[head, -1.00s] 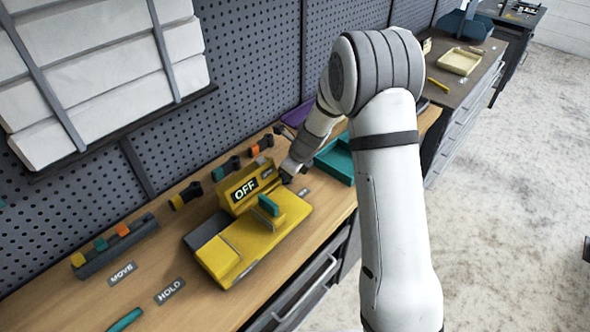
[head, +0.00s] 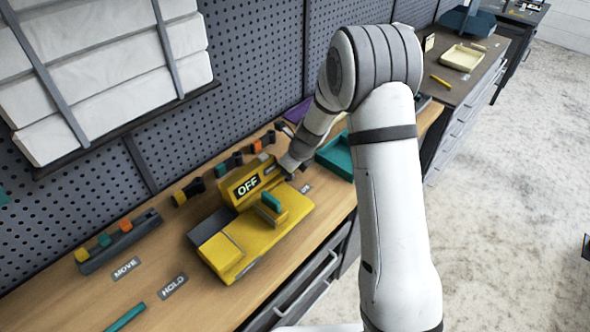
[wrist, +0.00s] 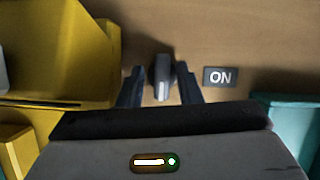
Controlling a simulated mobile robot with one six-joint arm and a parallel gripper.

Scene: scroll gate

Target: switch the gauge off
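The gauge looks to be the yellow device (head: 262,234) on the workbench; its raised display panel (head: 247,187) reads OFF. A teal block (head: 271,201) stands upright on it. In the wrist view part of a yellow body (wrist: 60,55) fills the left side. My gripper (head: 287,174) is low at the device's far right end. In the wrist view my gripper (wrist: 160,88) has its two dark fingers apart, one on each side of a small grey lever-like piece (wrist: 161,78). Small gaps seem to show on both sides of it. An ON label (wrist: 220,77) lies just right.
A teal tray (head: 336,157) is close to the right of my gripper and shows in the wrist view (wrist: 285,125). A rack with coloured blocks (head: 120,242) and MOVE (head: 125,268) and HOLD (head: 173,287) labels are at left. Pegboard stands behind.

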